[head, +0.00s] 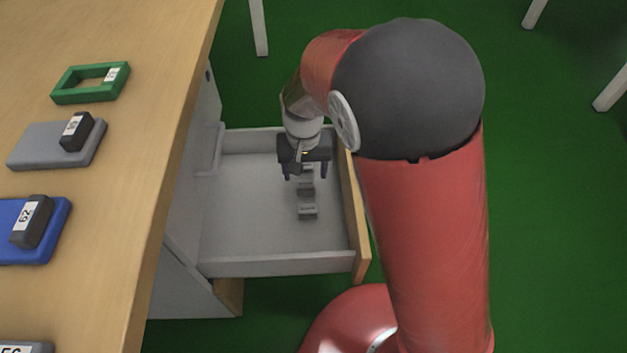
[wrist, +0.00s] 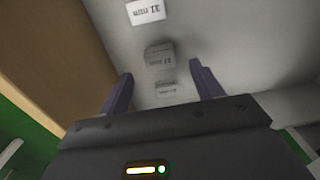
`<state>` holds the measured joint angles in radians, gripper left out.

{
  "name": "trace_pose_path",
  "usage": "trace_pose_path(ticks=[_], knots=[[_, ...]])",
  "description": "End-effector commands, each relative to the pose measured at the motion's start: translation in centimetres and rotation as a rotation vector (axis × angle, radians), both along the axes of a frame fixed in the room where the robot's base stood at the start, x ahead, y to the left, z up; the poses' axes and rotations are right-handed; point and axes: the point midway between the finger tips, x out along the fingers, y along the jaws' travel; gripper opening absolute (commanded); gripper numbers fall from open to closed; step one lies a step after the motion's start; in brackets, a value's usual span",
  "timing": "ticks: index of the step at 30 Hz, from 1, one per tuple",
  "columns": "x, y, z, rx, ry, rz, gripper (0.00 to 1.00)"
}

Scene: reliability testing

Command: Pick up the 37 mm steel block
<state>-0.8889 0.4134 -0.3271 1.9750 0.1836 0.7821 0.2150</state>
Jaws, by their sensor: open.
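Small grey steel blocks stand in a row inside the open drawer (head: 235,225). In the head view the nearest block is at the front (head: 307,212), a middle block (head: 305,191) is behind it, and another is partly hidden under my gripper (head: 307,175). In the wrist view a dark-topped block (wrist: 159,49) shows ahead, between the lines of the open fingers (wrist: 161,72). A white label (wrist: 146,12) lies beyond it, and another labelled piece (wrist: 166,89) is nearer. The labels are blurred or upside down, so I cannot tell surely which is 37 mm. My gripper is open, empty and above the row.
The drawer's wooden front (head: 353,205) and grey side walls enclose the blocks. The wooden table (head: 150,170) at left carries a green frame (head: 62,96), a grey plate (head: 35,147) and a blue plate (head: 12,250), with dark labelled blocks on the plates. Bare drawer floor lies left of the row.

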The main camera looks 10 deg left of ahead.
Motion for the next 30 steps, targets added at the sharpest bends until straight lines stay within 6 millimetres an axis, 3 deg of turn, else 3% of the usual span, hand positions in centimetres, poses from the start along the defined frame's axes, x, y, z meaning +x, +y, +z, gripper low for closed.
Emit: trace_pose_path(ticks=[12,20,30], knots=[[0.0,-0.1,-5.3,-0.001,0.002,-0.001,0.65],[0.1,0.0,-5.8,0.001,-0.001,-0.001,0.65],[0.1,0.0,-5.7,0.001,-0.001,-0.001,0.24]])
